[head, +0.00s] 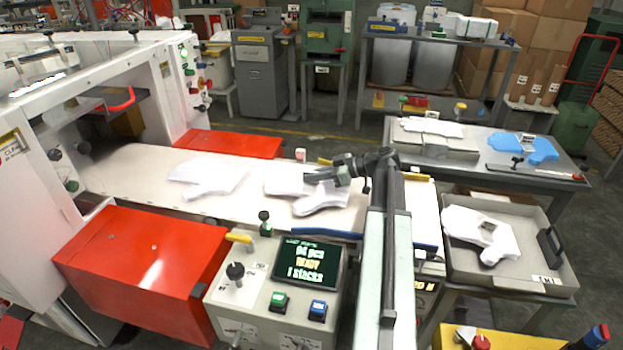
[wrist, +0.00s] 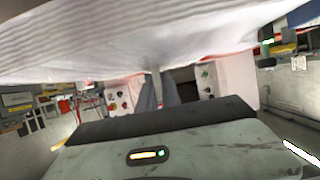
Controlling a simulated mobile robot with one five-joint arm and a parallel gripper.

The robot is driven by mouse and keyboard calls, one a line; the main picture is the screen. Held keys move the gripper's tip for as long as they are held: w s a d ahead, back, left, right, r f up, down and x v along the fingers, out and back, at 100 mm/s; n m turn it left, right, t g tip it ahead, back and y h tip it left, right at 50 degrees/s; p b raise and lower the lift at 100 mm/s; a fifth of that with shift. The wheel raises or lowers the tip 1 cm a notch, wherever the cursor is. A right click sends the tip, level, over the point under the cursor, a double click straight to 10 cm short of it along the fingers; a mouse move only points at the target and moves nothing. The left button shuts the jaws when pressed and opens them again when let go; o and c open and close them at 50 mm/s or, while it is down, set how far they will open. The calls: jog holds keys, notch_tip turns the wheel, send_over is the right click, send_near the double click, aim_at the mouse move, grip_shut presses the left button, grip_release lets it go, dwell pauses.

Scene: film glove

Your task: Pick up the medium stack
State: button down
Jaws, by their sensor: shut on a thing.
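A white, glove-shaped stack (head: 322,197) is at the right part of the pale belt in the head view. My gripper (head: 312,179) reaches it from the right and is shut on its edge. In the wrist view the held stack (wrist: 120,40) fills the top as a layered white sheet, with my gripper's fingers (wrist: 160,82) at its lower edge. Whether the stack is clear of the belt is hard to tell. Another white stack (head: 208,177) lies flat on the belt to the left. I cannot tell by size which one is medium.
The belt (head: 130,173) runs between red covers (head: 140,262). A control box with a screen (head: 305,263) stands in front. At right, a grey tray (head: 548,285) holds a white stack (head: 480,232). Behind it, a table (head: 475,172) carries a white stack and a blue piece (head: 523,147).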

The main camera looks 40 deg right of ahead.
notch_tip(320, 180, up, 2)
jog(key=shift+r+p, duration=0.25)
jog(key=shift+p, duration=0.4)
jog(key=s+d, duration=0.1)
jog(key=s, duration=0.4)
jog(key=s+d, duration=0.1)
jog(key=s, duration=0.4)
jog(key=s+d, duration=0.1)
jog(key=s, duration=0.4)
jog(key=shift+s+d+r, duration=0.1)
jog(key=shift+s+r, duration=0.15)
jog(key=shift+s, duration=0.1)
